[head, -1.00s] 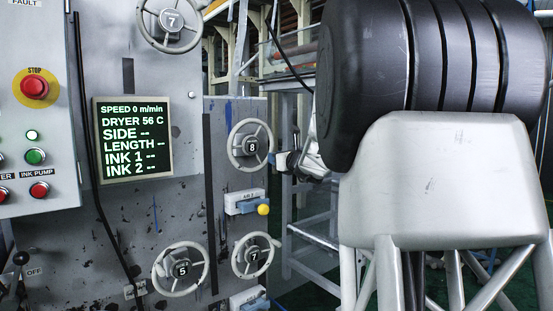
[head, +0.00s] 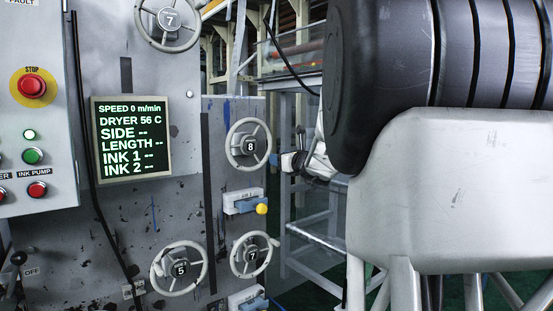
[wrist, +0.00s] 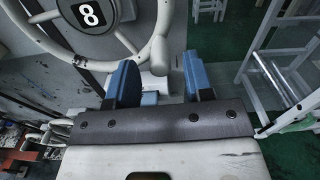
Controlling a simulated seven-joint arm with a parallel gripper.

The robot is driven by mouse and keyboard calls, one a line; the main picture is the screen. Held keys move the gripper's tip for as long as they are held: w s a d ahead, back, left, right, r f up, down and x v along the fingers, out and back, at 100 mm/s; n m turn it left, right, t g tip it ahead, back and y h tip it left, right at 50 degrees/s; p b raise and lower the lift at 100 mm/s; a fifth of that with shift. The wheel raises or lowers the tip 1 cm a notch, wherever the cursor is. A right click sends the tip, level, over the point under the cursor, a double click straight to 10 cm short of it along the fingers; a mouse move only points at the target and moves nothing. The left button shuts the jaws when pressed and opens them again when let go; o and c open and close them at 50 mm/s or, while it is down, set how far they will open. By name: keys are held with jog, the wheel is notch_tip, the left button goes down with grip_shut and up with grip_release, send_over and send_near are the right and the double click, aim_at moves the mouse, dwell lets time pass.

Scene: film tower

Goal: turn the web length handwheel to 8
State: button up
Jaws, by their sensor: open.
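The handwheel reading 8 (head: 250,123) is pale grey and spoked, on the right-hand panel in the head view. In the wrist view, the 8 wheel's rim (wrist: 160,50) lies just beyond my blue fingertips. My gripper (wrist: 160,78) is open, its two fingers apart with nothing clearly gripped. In the head view my gripper (head: 292,162) shows small, to the right of the 8 wheel, with its tips hard to make out. Contact with the rim cannot be told. No readable label shows which wheel is web length.
Other handwheels read 7 (head: 167,46), 5 (head: 206,270) and 7 (head: 236,256). A screen (head: 133,171) shows LENGTH with dashes. A yellow knob (head: 262,208) sits below the 8 wheel. A red STOP button (head: 32,86) is at left. A white metal frame (head: 312,232) stands at right.

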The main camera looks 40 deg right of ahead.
jog(key=shift+s, duration=2.2)
jog(key=s+a+f+n+g+y, duration=0.25)
jog(key=a+n, duration=0.35)
jog(key=a, duration=0.5)
jog(key=s+a+f+n+g+y, duration=0.1)
jog(key=s+a+f+n+g, duration=0.3)
jog(key=a, duration=0.7)
jog(key=s+a+f+n+g+y, duration=0.25)
jog(key=a+n, duration=0.45)
jog(key=a, duration=0.4)
jog(key=s+a+f+n+g+h, duration=0.1)
jog(key=s+a+f+n+g, duration=0.1)
jog(key=s+a+f+n, duration=0.3)
jog(key=s+a+f+n+g+h, duration=0.1)
jog(key=s+a+f+n+g, duration=0.15)
jog(key=s+a, duration=0.35)
jog(key=s+f+n+g+h, duration=0.1)
jog(key=s+f+n, duration=0.3)
jog(key=s, duration=0.4)
jog(key=s+a+f+n+g+h, duration=0.1)
jog(key=s+f+n+h, duration=0.2)
jog(key=s+n, duration=0.3)
jog(key=shift+s+f, duration=0.7)
jog(key=shift+s, duration=0.4)
jog(key=shift+n, duration=0.25)
jog(key=shift+c, duration=0.3)
